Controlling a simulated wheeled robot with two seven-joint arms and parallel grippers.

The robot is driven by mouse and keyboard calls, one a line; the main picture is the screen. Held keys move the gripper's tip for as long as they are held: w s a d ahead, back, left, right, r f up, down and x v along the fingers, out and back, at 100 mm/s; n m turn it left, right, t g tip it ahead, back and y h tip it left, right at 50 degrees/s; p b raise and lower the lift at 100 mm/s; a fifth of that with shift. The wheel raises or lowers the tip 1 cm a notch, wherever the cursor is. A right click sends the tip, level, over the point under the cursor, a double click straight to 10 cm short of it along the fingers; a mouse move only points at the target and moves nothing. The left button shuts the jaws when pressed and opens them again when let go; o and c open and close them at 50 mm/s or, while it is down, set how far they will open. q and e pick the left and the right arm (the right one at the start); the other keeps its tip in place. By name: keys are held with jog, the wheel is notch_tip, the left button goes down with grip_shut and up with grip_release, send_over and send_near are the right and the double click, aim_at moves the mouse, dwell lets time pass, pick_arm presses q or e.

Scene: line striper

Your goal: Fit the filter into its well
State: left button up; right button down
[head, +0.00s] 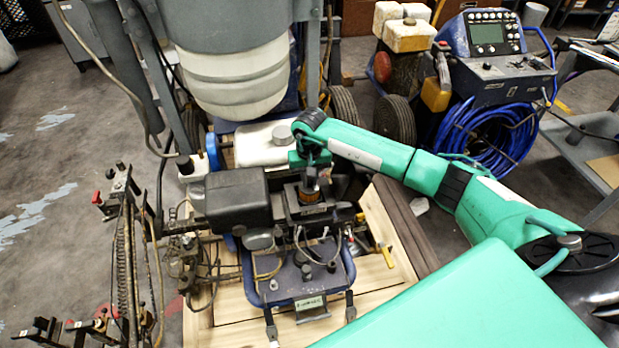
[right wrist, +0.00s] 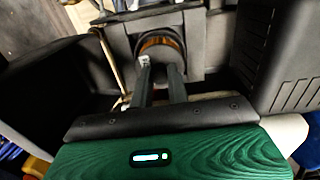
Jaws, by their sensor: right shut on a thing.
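The filter (right wrist: 160,46) is a short round piece with a dark cap and an amber-orange band. In the head view the filter (head: 306,196) shows as a small orange ring over the machine's dark engine part. My right gripper (head: 312,180) is above it, pointing down, with its fingers shut on the filter. In the right wrist view the two fingertips (right wrist: 160,66) meet the filter's near edge. A dark square housing (right wrist: 128,22) lies right behind the filter. The well's opening is hidden, and I cannot tell whether the filter is inside it. My left gripper is not in view.
A black box-shaped cover (head: 237,197) stands close left of the filter. A white tank (head: 262,145) is behind it, and a large grey-white hopper (head: 236,75) hangs above. Hoses and a blue frame (head: 300,280) crowd the front. The machine rests on a wooden pallet (head: 375,270).

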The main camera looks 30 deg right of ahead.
jog(key=shift+f+b, duration=0.55)
jog(key=shift+f, duration=0.05)
jog(key=c, duration=0.9)
grip_release()
jog(key=shift+c, duration=0.2)
jog(key=shift+r, duration=0.1)
jog(key=shift+r+p, duration=1.6)
jog(key=shift+r, duration=1.9)
jog(key=shift+f, duration=0.1)
